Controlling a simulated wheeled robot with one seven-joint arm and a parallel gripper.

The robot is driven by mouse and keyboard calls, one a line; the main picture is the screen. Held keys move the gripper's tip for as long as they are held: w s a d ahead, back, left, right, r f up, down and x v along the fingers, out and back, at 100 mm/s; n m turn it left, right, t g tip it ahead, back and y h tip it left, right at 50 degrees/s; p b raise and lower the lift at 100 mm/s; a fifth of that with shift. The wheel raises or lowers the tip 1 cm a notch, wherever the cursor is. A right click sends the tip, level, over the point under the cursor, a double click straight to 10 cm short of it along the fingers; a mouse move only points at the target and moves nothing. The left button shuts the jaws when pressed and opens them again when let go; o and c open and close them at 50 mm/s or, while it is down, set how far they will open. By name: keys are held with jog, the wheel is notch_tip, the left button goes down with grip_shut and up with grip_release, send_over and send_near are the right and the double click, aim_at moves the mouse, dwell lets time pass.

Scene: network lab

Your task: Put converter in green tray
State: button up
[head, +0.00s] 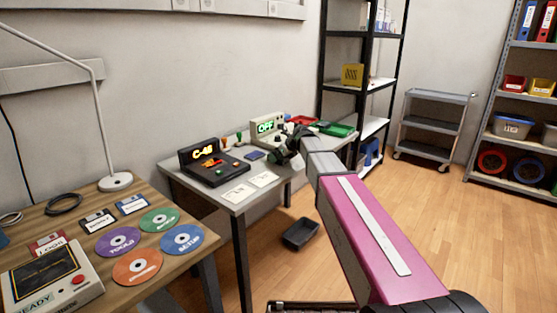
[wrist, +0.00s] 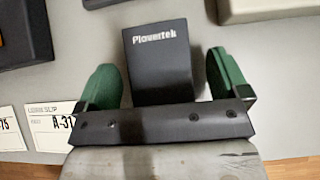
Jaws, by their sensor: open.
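A dark box marked "Plovertek" (wrist: 157,62), which may be the converter, lies on the grey table in the wrist view. My gripper (wrist: 162,78) is open, with one green finger on each side of this box and visible gaps between. I cannot tell how far the fingers are above the tabletop. In the head view my gripper (head: 286,153) is over the right part of the grey table and hides the box. The green tray (head: 341,130) is at that table's far right end, behind my gripper and partly covered by my arm.
A red tray (head: 303,120) is next to the green one. A device showing "OFF" (head: 267,129) and a black console (head: 212,161) stand on the table. Paper slips (head: 262,179) lie at its front edge. A dark bin (head: 300,233) is on the floor.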

jog(key=c, duration=1.2)
jog(key=shift+c, duration=0.3)
jog(key=shift+r, duration=0.1)
